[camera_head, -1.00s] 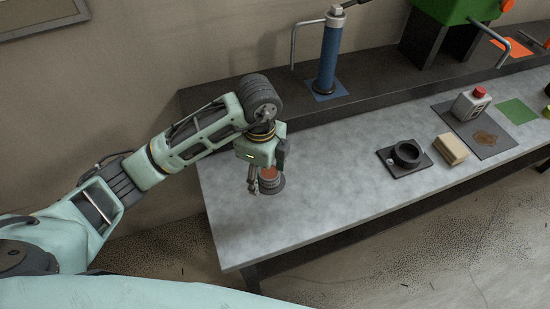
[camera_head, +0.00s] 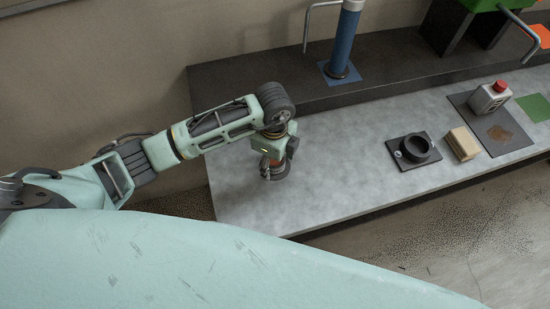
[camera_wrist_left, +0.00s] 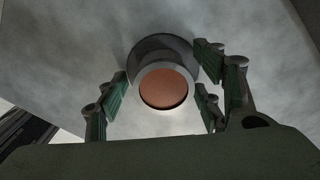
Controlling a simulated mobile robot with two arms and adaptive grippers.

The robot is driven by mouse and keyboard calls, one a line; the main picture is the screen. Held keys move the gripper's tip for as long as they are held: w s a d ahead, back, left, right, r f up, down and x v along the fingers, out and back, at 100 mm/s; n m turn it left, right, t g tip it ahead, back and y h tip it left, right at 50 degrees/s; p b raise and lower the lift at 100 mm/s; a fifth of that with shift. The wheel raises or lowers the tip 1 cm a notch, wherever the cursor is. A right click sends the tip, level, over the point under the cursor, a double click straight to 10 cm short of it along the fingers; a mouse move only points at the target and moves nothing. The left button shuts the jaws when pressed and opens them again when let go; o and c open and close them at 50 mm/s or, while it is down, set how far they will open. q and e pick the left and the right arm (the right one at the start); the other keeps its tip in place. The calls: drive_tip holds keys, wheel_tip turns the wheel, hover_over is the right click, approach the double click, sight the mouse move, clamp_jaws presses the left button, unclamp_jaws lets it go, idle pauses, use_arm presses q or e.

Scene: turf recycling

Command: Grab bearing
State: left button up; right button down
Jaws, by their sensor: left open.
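The bearing (camera_wrist_left: 163,86) is a round grey part with a copper-brown top and a wider dark flange at its base. It stands on the grey table (camera_head: 340,185) near the table's left end. In the left wrist view it lies between the spread fingers of my left gripper (camera_wrist_left: 160,95), with gaps on both sides. In the head view my left gripper (camera_head: 272,170) points down over the bearing (camera_head: 279,173) and hides part of it. The gripper is open. My right gripper is not in view.
A blue cylinder (camera_head: 346,45) stands on the dark back ledge. The table around the bearing is clear.

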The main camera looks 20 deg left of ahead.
use_arm(q)
drive_tip(key=c, duration=1.5)
drive_tip(key=shift+o, duration=0.2)
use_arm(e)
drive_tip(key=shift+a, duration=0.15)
use_arm(q)
drive_tip(key=shift+r, duration=0.1)
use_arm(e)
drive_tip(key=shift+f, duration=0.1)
